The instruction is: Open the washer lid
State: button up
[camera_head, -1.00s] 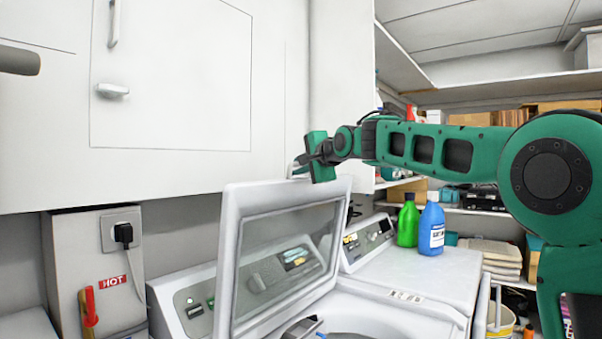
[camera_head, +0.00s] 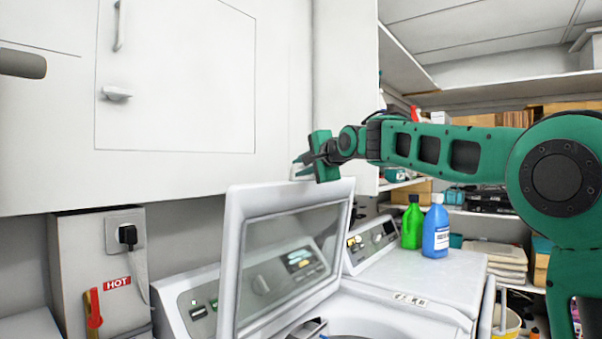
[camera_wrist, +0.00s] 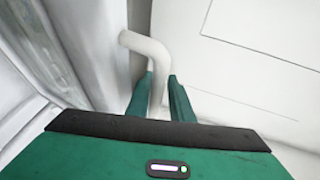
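The washer lid (camera_head: 290,194), a white frame around a glass pane, stands raised, almost upright, at the lower middle of the head view. Below it, the washer's opening (camera_head: 352,336) is partly visible at the bottom edge. My gripper (camera_head: 303,167) is at the lid's upper edge. A white bent handle (camera_wrist: 150,48) passes between my gripper's two green fingers (camera_wrist: 160,98) in the wrist view. The fingers appear closed against both sides of it. In the head view the handle's end shows just left of the fingers. Where it joins the lid is hidden.
A green bottle (camera_head: 412,222) and a blue bottle (camera_head: 435,228) stand on the neighbouring machine (camera_head: 430,280) to the right. A white wall cabinet (camera_head: 180,100) is behind and above the lid. A grey box with a HOT label (camera_head: 117,284) is at left.

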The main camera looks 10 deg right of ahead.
jog(key=shift+s, duration=0.1)
jog(key=v, duration=1)
jog(key=shift+s+d, duration=0.15)
jog(key=shift+s, duration=0.1)
jog(key=shift+f, duration=0.1)
